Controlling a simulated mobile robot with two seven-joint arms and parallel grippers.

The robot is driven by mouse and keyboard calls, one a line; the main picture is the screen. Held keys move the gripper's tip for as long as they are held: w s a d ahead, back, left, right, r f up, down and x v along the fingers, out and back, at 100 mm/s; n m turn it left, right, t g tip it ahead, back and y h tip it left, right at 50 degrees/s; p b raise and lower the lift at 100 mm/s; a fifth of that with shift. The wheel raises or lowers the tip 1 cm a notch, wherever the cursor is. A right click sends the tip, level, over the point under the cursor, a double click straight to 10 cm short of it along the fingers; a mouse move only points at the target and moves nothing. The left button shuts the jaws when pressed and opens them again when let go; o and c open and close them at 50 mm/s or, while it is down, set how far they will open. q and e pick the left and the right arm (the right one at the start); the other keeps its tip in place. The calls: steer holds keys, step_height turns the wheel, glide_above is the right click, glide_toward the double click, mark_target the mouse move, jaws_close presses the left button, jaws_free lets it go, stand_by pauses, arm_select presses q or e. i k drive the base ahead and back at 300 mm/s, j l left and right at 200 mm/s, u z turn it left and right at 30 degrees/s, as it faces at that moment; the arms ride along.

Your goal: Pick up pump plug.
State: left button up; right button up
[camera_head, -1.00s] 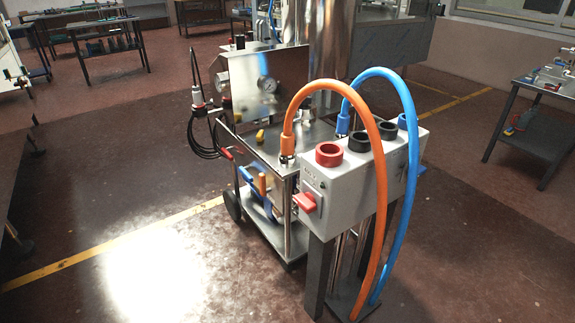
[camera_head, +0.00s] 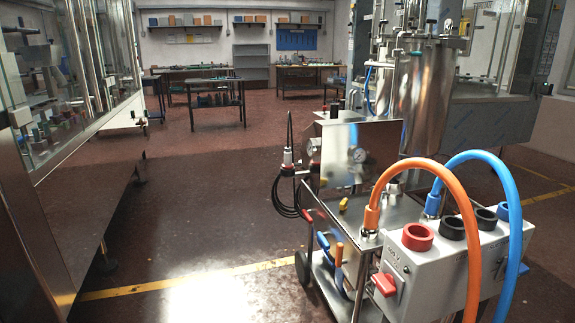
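A plug (camera_head: 288,157) with a white body and a dark, reddish lower end is held upright on the left side of the steel cart (camera_head: 395,212); it looks like the pump plug. A thin black cable rises from its top, and a coiled black cable (camera_head: 285,196) hangs below it. How it is held there is too small to tell. Neither of my grippers is in view.
A glass-fronted machine (camera_head: 75,100) stands at left. The floor between is clear.

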mark_target(288, 164)
steer(key=i+z, duration=0.15)
steer(key=z, duration=0.3)
steer(key=i+j+z, duration=0.5)
steer(key=i+j, duration=0.25)
steer(key=i+j+z, duration=0.1)
steer(key=i+j, duration=0.15)
steer(key=j, duration=0.25)
steer(key=i+j, duration=0.2)
steer(key=j, duration=0.2)
steer(key=i+j+z, duration=0.1)
steer(key=i+j, duration=0.15)
steer(key=j, duration=0.1)
